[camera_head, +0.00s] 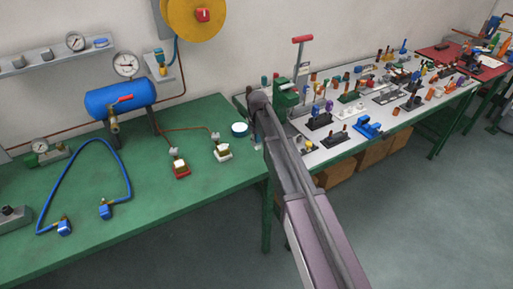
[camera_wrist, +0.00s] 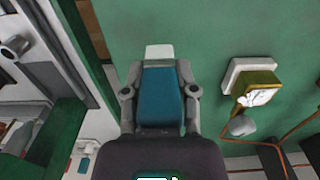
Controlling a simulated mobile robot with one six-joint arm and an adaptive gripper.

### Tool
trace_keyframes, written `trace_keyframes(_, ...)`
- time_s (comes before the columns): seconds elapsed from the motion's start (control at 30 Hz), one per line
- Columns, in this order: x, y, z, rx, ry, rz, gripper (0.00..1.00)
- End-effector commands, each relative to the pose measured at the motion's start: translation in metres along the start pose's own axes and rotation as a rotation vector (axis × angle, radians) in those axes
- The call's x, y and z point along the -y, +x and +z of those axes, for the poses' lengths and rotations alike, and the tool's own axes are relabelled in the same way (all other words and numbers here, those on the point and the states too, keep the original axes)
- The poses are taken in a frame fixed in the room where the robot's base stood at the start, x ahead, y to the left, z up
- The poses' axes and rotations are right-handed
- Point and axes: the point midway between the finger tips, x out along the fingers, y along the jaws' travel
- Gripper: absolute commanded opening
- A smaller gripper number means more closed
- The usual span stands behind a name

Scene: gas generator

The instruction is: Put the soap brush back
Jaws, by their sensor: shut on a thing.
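My gripper (camera_wrist: 160,67) is shut on a teal piece with a pale, squarish end, which I take to be the soap brush (camera_wrist: 160,92). The pale end sticks out past the fingertips in the wrist view. Whether the brush touches the table cannot be told.
A green press (camera_head: 286,97) and a crowded pale table (camera_head: 345,140) lie to the right.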

Motion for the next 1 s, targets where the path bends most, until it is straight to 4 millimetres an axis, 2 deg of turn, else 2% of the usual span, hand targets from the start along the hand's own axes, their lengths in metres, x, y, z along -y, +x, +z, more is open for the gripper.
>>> trace_keyframes(0.2,-0.001,0.022,-0.002,0.0,0.0,0.0,0.0)
trace_keyframes(0.4,0.0,0.034,-0.002,0.0,-0.001,0.0,0.0)
trace_keyframes(1.0,0.0,0.04,-0.002,0.0,-0.001,0.0,0.0)
